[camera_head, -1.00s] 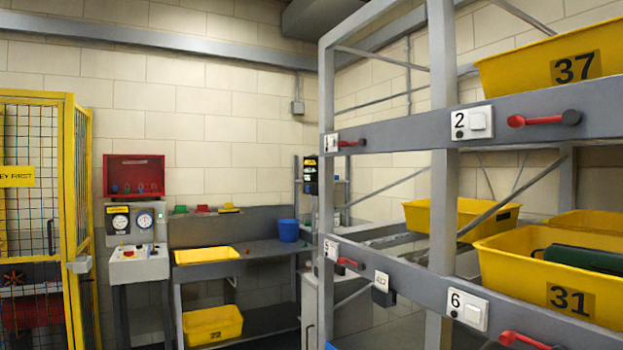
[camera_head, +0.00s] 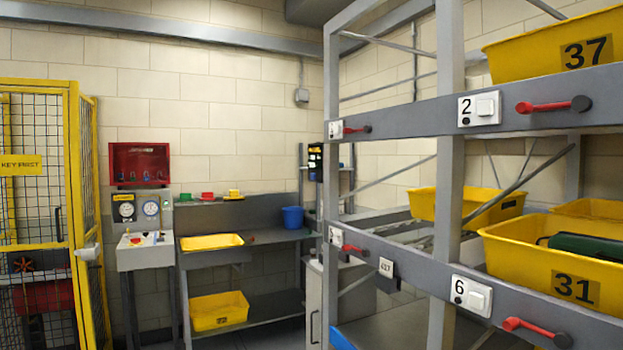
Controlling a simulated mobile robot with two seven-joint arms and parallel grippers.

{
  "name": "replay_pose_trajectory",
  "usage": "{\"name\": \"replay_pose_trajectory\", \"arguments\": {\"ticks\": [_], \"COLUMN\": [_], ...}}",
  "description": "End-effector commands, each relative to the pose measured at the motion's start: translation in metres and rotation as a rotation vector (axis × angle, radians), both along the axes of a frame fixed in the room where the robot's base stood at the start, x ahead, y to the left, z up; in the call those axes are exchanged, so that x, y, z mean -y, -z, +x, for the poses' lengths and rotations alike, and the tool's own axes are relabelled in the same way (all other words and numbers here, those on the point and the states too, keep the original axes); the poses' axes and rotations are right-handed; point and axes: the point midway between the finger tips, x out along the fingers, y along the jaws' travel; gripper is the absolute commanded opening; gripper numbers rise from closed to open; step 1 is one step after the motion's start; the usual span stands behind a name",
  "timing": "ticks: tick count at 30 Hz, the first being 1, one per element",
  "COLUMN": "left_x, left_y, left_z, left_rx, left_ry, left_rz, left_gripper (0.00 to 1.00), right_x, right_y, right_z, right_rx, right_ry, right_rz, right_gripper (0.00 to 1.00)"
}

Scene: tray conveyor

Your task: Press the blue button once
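No blue button can be made out with certainty. A grey control console (camera_head: 146,256) stands against the back wall at the left, with small red and yellow controls and a tiny bluish spot on its top, too small to identify. Two round gauges (camera_head: 138,208) are on the panel above it. A red open box (camera_head: 140,152) on the wall higher up holds several small coloured items. The rack (camera_head: 400,119) at the right carries white button plates, such as plate 2 (camera_head: 479,108) and plate 6 (camera_head: 471,296), with pale buttons. Neither gripper is in view.
A yellow mesh gate (camera_head: 72,170) stands left of the console. A grey workbench (camera_head: 262,237) to its right holds a blue bin (camera_head: 292,217); a yellow crate (camera_head: 219,311) is below. The rack with yellow crates, including crate 31 (camera_head: 515,262), blocks the near right side.

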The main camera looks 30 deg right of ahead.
Motion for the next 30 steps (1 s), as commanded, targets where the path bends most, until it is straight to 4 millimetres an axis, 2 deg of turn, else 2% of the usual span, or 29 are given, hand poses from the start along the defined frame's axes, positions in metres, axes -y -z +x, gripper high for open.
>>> {"name": "replay_pose_trajectory", "arguments": {"ticks": [1, 6, 30], "left_x": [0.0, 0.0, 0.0], "left_y": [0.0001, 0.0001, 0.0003], "left_z": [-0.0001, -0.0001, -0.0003], "left_rx": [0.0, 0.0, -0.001], "left_ry": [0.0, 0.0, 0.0], "left_rz": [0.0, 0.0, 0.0], "left_gripper": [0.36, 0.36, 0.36], "right_x": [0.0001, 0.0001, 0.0], "right_y": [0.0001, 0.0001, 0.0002], "right_z": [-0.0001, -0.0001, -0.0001], "right_rx": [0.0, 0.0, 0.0], "right_ry": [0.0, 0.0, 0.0], "right_rz": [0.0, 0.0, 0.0], "right_gripper": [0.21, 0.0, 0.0]}}
